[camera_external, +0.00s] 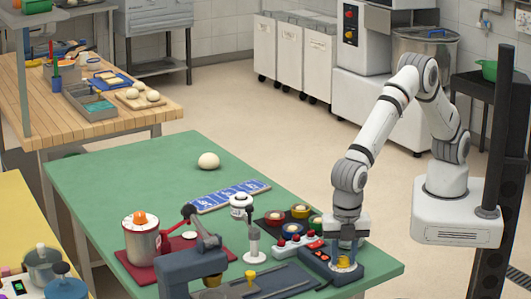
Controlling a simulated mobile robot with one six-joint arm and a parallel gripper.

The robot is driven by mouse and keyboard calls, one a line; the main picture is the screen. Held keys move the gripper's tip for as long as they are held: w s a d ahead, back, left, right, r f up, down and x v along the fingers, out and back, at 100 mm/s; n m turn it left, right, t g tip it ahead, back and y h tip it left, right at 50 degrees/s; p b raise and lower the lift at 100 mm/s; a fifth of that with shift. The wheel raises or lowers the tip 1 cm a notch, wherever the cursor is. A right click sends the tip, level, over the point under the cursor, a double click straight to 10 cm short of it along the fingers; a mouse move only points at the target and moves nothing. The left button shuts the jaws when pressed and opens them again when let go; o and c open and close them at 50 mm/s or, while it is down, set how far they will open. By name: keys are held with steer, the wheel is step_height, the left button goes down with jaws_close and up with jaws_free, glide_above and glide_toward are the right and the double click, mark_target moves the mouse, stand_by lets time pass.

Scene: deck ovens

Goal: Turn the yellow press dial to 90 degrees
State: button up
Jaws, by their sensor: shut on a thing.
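A yellow dial (343,263) sits on a dark blue control box (316,258) near the front right of the green table. My gripper (345,256) points straight down over it, its fingers closed around the dial. The fingers hide part of the dial, so I cannot read its angle. The box also carries a red part on its top, left of my gripper.
A blue-grey press-like machine (190,270) and a small yellow knob (250,276) stand to the left. A red-and-white button strip (294,246), a white dispenser (241,206) and a dark tray (268,220) are close by. The table's back left (130,180) is clear.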

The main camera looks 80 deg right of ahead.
mark_target(344, 258)
steer(key=shift+m, duration=1.3)
steer(key=shift+r+m, duration=0.1)
steer(key=shift+m, duration=0.2)
steer(key=o, duration=1)
steer(key=shift+c, duration=0.2)
steer(key=shift+r+b, duration=0.3)
steer(key=shift+r, duration=3.55)
steer(key=shift+r, duration=0.1)
